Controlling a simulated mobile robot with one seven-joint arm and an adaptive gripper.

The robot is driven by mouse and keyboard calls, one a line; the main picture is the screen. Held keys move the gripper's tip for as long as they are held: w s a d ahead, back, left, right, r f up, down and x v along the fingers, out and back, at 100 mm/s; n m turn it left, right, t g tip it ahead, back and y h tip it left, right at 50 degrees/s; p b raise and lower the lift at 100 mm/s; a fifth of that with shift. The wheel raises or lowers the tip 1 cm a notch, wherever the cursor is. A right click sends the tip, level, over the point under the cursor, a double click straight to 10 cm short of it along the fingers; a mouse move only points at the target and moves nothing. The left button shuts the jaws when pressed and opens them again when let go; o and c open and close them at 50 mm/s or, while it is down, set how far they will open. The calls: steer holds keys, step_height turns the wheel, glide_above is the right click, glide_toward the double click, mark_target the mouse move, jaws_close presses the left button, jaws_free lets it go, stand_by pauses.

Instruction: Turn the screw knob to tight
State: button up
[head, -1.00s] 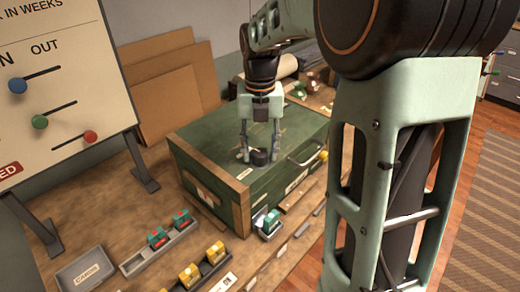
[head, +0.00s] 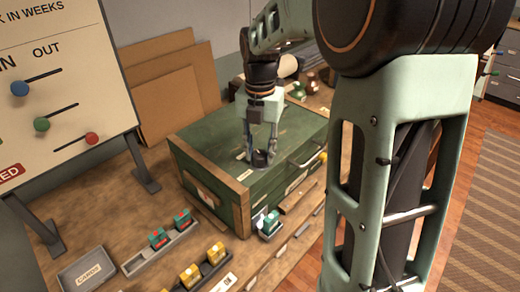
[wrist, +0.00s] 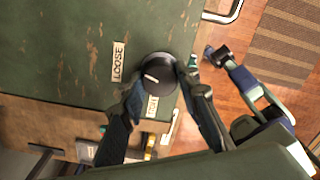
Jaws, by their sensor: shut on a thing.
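The black round screw knob (wrist: 160,82) stands on the lid of a worn green chest (head: 228,160). It has a white pointer line, which in the wrist view lies on its left half and slants up toward the left. A LOOSE label (wrist: 118,61) is left of the knob. A second label (wrist: 152,106), partly hidden and seemingly TIGHT, is just below it. My gripper (wrist: 158,78) points down from above and is shut on the knob, one finger on each side. In the head view my gripper (head: 260,152) partly covers the knob.
A metal handle (head: 306,157) is on the chest's front right. Trays with red-topped (head: 170,236) and yellow blocks (head: 203,266) lie on the bench before it. A slider board (head: 50,90) stands at left, cardboard sheets (head: 170,80) behind.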

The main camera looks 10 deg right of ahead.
steer(key=m+p, duration=0.1)
steer(key=m, duration=1.1)
steer(key=shift+m+p, duration=0.3)
steer(key=shift+m, duration=0.1)
steer(key=m, duration=1.2)
steer(key=shift+m, duration=0.3)
steer(key=m, duration=0.6)
steer(key=shift+p, duration=0.3)
steer(key=m, duration=0.6)
steer(key=shift+r+m+p, duration=0.1)
steer(key=shift+m+p, duration=0.25)
steer(key=shift+m, duration=0.05)
steer(key=m+p, duration=0.1)
steer(key=m, duration=0.5)
steer(key=m+p, duration=0.2)
steer(key=m, duration=0.3)
steer(key=shift+m, duration=0.4)
